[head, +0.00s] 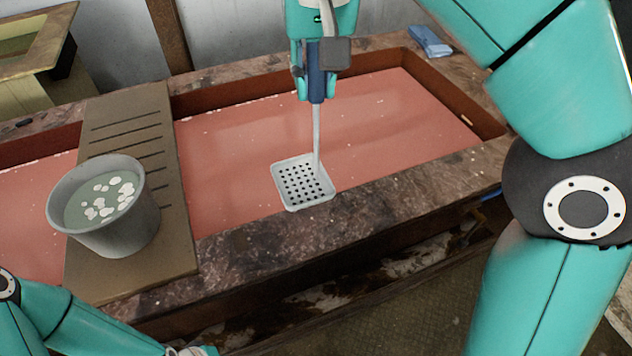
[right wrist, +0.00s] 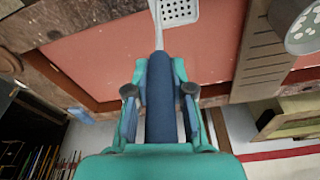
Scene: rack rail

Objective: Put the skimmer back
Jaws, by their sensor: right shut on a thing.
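The skimmer has a square pale head with dark holes (head: 303,182), a thin grey shaft and a blue handle (right wrist: 160,98). My right gripper (head: 315,84) is shut on the blue handle, and the skimmer hangs head down with its shaft near upright in the head view. The right wrist view shows the fingers (right wrist: 159,92) on both sides of the handle. The skimmer head appears over the near side of the red basin; I cannot tell whether it touches. My left arm shows at the bottom left, but its gripper is mostly cut off by the frame edge.
A stone-rimmed trough (head: 285,245) holds a pinkish-red surface (head: 400,125) with white specks. A slotted board (head: 125,110) lies across it, with a grey bucket (head: 130,225) containing white pieces on top. A blue cloth (head: 430,41) lies on the far rim. No rack shows clearly.

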